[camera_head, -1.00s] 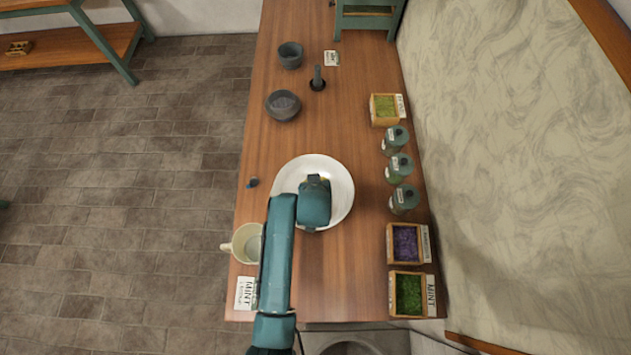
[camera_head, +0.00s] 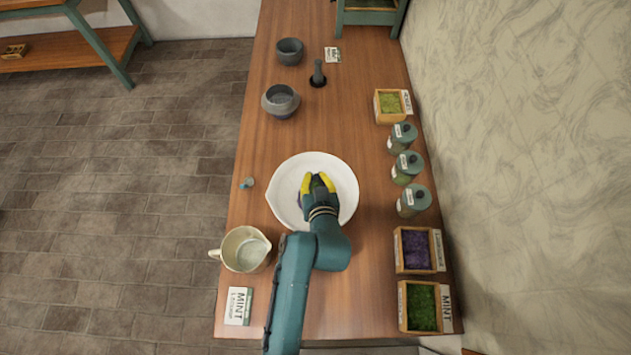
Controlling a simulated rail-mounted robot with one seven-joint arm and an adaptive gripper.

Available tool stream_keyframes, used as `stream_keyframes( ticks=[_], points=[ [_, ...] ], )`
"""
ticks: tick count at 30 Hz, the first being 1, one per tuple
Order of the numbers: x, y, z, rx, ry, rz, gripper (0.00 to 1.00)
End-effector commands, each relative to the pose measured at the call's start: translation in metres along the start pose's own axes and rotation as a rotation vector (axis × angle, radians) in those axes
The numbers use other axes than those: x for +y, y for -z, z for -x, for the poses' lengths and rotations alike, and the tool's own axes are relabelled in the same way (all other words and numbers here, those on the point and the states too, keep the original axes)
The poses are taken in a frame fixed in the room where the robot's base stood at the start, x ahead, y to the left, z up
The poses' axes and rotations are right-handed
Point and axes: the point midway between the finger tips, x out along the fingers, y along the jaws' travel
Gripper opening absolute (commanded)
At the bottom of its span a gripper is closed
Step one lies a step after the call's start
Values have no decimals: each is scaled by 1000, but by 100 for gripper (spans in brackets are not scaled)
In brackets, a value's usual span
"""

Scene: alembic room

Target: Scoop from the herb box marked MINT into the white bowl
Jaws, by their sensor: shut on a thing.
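The white bowl (camera_head: 338,170) stands at the middle of the table. My gripper (camera_head: 319,180) is over the bowl, its yellow fingertips shut on a small dark thing (camera_head: 318,185) with a greenish tint. That thing is mostly hidden by the fingers, and I cannot tell its full shape or whether it carries herbs. The open wooden herb box marked MINT (camera_head: 403,312) is at the near right corner, filled with dark green herb. A card printed MINT (camera_head: 238,306) lies at the near left corner.
A cream jug (camera_head: 237,262) stands left of my arm. A box of purple herb (camera_head: 399,247), several lidded jars (camera_head: 412,202) and a light-green herb box (camera_head: 378,107) line the right edge. Dark bowls (camera_head: 281,108) and a pestle (camera_head: 318,72) stand farther back.

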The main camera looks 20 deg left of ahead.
Motion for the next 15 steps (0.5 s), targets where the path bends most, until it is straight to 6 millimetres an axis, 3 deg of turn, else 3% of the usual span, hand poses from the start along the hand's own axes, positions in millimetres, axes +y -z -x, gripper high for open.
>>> stream_keyframes(
  ticks=[15],
  points=[
    [1,-4,-2,155,33,-39,0]
  ],
)
